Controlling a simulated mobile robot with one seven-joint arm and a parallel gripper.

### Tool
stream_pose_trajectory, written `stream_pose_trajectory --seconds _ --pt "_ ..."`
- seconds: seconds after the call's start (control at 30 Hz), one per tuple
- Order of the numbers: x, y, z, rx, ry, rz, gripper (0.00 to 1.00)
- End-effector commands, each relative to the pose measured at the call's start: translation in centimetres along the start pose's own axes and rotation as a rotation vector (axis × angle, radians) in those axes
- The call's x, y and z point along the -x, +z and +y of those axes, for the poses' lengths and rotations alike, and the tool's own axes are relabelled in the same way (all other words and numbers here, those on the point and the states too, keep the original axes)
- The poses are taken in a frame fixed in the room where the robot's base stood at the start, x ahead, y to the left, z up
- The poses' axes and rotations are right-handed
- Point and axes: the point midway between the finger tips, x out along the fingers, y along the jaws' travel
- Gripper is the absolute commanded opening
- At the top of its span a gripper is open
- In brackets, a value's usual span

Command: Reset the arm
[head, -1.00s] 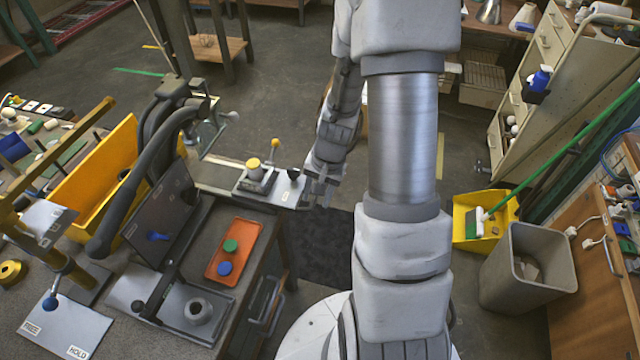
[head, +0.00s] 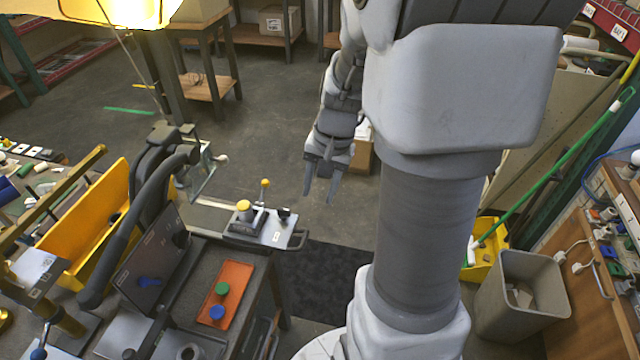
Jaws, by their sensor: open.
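My gripper (head: 321,190) hangs from my arm near the middle of the head view, with its two fingers pointing down and spread apart. Nothing is between the fingers. It is in the air to the right of the small metal plate (head: 271,233), apart from it. On that plate stand a block with a yellow knob (head: 243,206), a lever with a yellow ball (head: 265,184) and a small black part (head: 285,214). My large arm links cover much of the right half of the view.
An orange tray (head: 238,298) with a green knob (head: 222,288) and a blue knob (head: 217,312) lies on the bench at lower left. A yellow bin (head: 80,250) stands farther left. A grey waste bin (head: 519,300) is at right. Open floor (head: 270,120) lies behind my gripper.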

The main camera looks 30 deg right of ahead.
Motion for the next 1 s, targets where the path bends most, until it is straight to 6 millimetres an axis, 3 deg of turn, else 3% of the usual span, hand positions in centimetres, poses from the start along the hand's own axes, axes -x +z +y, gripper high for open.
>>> stream_pose_trajectory --seconds 0.7,0.87,1.0 --pt "0.9 0.2 -0.3 0.02 -0.002 0.007 0.46" --pt "2.5 1.7 -1.6 0.147 -0.008 0.049 0.46" --pt "4.7 4.0 -3.1 0.328 -0.011 0.106 0.46"
